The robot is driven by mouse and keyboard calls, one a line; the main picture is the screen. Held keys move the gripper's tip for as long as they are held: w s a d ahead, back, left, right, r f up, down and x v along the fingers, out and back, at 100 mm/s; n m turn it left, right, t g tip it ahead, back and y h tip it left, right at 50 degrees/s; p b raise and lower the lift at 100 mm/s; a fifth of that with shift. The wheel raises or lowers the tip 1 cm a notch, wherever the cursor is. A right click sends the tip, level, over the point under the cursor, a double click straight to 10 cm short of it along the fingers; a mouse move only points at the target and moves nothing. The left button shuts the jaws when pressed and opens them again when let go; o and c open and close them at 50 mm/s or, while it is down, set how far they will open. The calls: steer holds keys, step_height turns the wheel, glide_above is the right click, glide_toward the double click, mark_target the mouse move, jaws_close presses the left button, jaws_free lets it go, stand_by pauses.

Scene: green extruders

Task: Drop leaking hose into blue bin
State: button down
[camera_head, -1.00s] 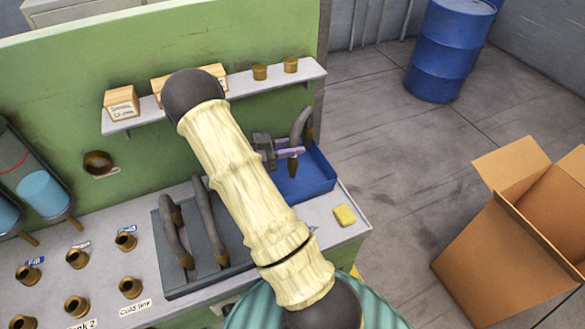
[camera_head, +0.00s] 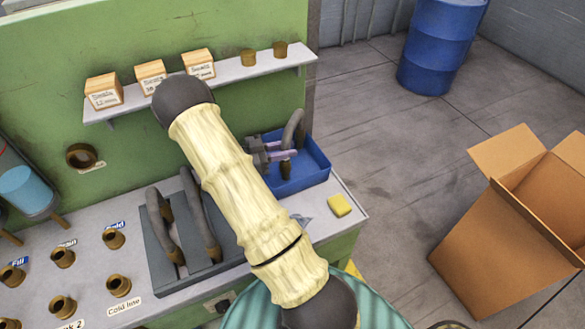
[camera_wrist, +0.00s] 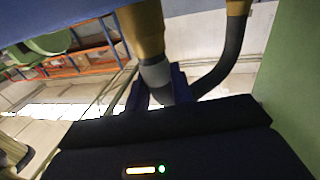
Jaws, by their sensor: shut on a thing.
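My gripper (camera_head: 283,154) is shut on a dark grey curved hose (camera_head: 295,127) with brass ends, in the upper middle of the head view. Both are at the blue bin (camera_head: 318,178), within its outline; whether the hose touches the bin floor cannot be told. In the wrist view the hose (camera_wrist: 233,55) bends up to the right, and its near end is between my fingers (camera_wrist: 160,92). My own arm hides the bin's lower left part in the head view.
A grey tray with more hoses (camera_head: 160,268) lies left of my arm. A yellow sponge (camera_head: 340,205) lies near the bench edge. A shelf (camera_head: 232,75) with small boxes runs behind. A cardboard box (camera_head: 490,240) and blue barrel (camera_head: 438,45) stand on the floor at right.

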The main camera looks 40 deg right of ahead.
steer(key=shift+f, duration=0.25)
steer(key=c, duration=1.1)
jaws_free()
steer(key=shift+a, duration=0.2)
